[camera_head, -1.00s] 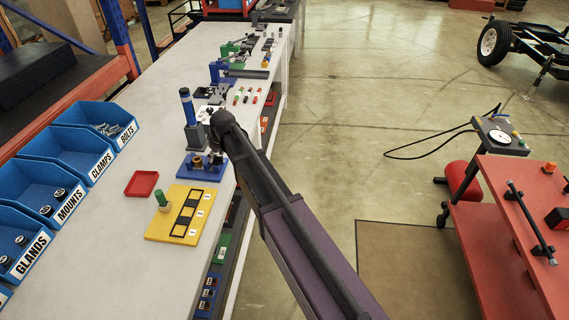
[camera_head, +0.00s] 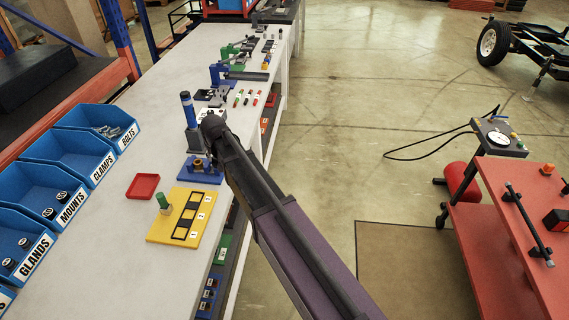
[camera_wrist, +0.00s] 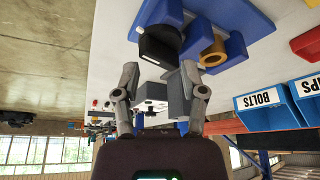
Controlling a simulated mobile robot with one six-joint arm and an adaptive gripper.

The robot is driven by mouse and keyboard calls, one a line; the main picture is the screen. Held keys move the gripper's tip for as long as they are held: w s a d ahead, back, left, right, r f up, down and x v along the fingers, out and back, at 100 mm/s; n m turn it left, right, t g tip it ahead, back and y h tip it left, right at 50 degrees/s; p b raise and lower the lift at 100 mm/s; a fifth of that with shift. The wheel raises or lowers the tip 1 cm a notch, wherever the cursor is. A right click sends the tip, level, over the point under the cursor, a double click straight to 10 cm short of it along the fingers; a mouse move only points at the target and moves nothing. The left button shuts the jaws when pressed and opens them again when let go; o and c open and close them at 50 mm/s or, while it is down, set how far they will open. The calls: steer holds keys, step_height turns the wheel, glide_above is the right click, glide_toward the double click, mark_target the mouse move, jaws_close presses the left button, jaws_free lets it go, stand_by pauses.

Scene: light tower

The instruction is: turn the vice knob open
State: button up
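The vice (camera_head: 198,172) is a blue block on a blue plate on the bench, partly hidden behind my arm in the head view. In the wrist view, its blue body (camera_wrist: 232,45) carries a brass ring (camera_wrist: 213,52) and a black round part with a white mark (camera_wrist: 160,46), which looks like the knob. My gripper (camera_wrist: 158,72) is open, its two grey fingers apart. The black part lies just beyond the fingertips, roughly between them; I cannot tell whether they touch it. My gripper is hidden in the head view.
A grey stand with a blue cylinder (camera_head: 187,108) is close beyond the vice. A yellow board (camera_head: 182,216) and red tray (camera_head: 143,186) lie on the near side. Blue bins (camera_head: 95,150) line the left.

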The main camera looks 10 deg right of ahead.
steer(key=shift+p+v, duration=5.55)
steer(key=shift+v, duration=0.85)
steer(key=s+d+f+m+g+h, duration=0.1)
steer(key=s+d+f+m+g, duration=0.1)
steer(key=s+d, duration=1.3)
steer(key=d+g, duration=0.1)
steer(key=d, duration=0.2)
steer(key=shift+s+d+g+b, duration=0.3)
steer(key=shift+b, duration=0.05)
steer(key=o, duration=0.6)
steer(key=shift+w+a, duration=0.1)
steer(key=shift+w, duration=0.15)
steer(key=w+a+r+m+p, duration=0.2)
steer(key=w+a+m, duration=0.5)
steer(key=w+a, duration=1.2)
steer(key=shift+w+a+g, duration=0.4)
steer(key=shift+w, duration=0.5)
